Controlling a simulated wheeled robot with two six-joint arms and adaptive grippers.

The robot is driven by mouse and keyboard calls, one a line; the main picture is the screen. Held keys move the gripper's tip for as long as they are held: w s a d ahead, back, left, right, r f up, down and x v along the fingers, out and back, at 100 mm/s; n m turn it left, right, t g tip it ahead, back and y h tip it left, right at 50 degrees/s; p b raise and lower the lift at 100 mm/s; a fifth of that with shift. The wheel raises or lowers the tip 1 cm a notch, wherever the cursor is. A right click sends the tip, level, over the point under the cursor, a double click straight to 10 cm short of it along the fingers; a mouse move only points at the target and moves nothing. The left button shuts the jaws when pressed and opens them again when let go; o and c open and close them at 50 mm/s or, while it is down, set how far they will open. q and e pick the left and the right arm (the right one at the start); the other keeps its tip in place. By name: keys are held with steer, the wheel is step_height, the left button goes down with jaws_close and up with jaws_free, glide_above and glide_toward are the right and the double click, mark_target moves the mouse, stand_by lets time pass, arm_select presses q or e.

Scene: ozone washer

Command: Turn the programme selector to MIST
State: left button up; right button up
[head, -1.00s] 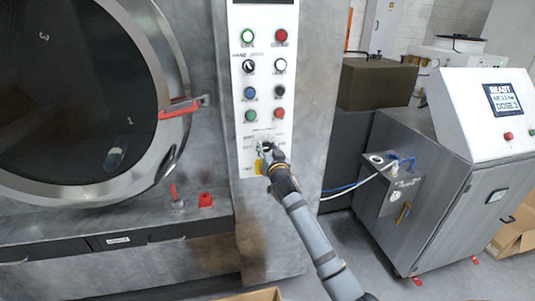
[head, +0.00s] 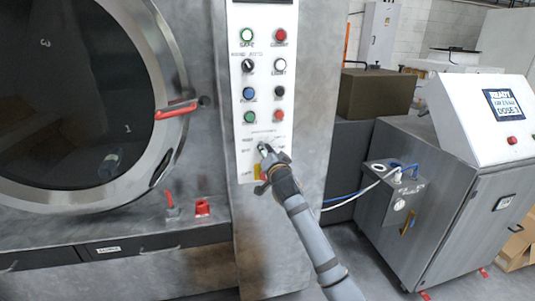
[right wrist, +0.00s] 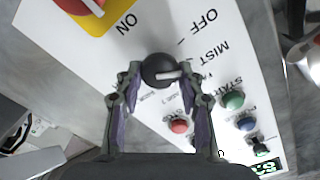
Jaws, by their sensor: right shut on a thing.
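The programme selector (right wrist: 158,70), a round black knob with a white pointer, is on the white control panel (right wrist: 105,75). My right gripper (right wrist: 160,78) is shut on the knob, with one finger on each side. In the head view my right gripper (head: 265,150) is at the lower part of the panel and largely hides the knob. My left gripper is not in view.
A red-handled switch on a yellow plate (right wrist: 103,20) is close to the selector. Coloured buttons, such as a green one (head: 250,116), are above it. The round washer door (head: 160,170) is at left. A grey dosing cabinet (head: 440,205) stands at right.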

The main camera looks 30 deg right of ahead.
steer(key=o, duration=1.1)
steer(key=shift+o, duration=0.2)
steer(key=v, duration=1.2)
